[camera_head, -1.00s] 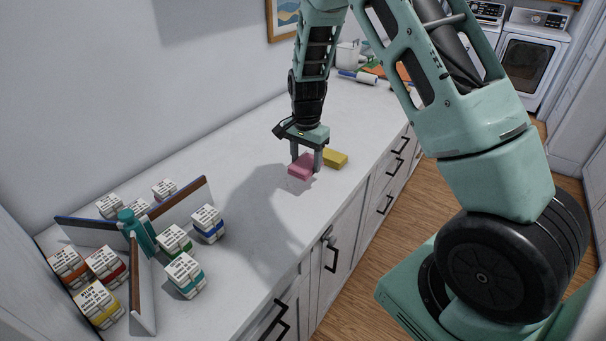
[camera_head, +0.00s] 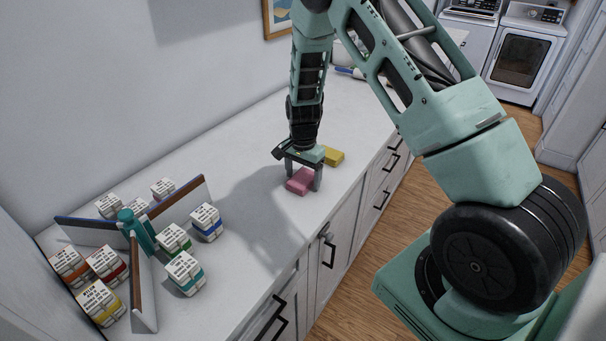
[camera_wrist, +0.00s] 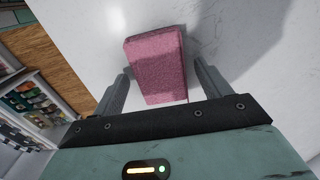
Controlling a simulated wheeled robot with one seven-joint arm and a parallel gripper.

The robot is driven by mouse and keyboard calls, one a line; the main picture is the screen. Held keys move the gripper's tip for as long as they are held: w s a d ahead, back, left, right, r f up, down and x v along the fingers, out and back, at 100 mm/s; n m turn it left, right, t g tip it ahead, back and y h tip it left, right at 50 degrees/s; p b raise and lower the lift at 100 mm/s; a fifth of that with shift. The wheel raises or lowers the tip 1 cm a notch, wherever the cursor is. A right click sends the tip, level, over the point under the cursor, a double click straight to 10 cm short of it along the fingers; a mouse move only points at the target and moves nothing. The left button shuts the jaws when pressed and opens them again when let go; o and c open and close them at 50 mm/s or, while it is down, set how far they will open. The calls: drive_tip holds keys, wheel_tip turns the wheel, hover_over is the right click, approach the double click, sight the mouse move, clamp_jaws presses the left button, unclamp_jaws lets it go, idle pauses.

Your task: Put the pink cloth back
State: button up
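The pink cloth (camera_head: 300,181), a folded block, lies on the white counter in the head view. In the wrist view the pink cloth (camera_wrist: 156,64) sits between my fingers, mostly beyond their tips. My gripper (camera_head: 303,181) points down over it with its fingers apart, one on either side. The yellow cloth or sponge (camera_head: 333,156) lies just behind my gripper.
On the counter (camera_head: 245,200) at the left stands a teal-hubbed divider (camera_head: 137,229) with several labelled boxes (camera_head: 185,271) around it. The counter between these and my gripper is clear. Washer and dryer (camera_head: 522,58) stand at the far right.

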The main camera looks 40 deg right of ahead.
sight(303, 177)
wheel_tip(303, 177, up, 12)
drive_tip(key=b, duration=0.3)
drive_tip(key=s+a+r+n, duration=0.3)
drive_tip(key=s+a+n, duration=0.1)
drive_tip(key=a, duration=0.6)
drive_tip(key=s+a+r+n+y, duration=0.1)
drive_tip(key=s+a+r+n, duration=0.2)
drive_tip(key=s+a+n, duration=0.9)
drive_tip(key=s+n, duration=0.1)
drive_tip(key=s, duration=0.5)
drive_tip(key=s+a+r+n, duration=0.1)
drive_tip(key=s+a+n, duration=0.3)
drive_tip(key=s, duration=0.4)
drive_tip(key=shift+s+a+n, duration=0.15)
drive_tip(key=shift+s+n, duration=0.25)
drive_tip(key=shift+r, duration=0.1)
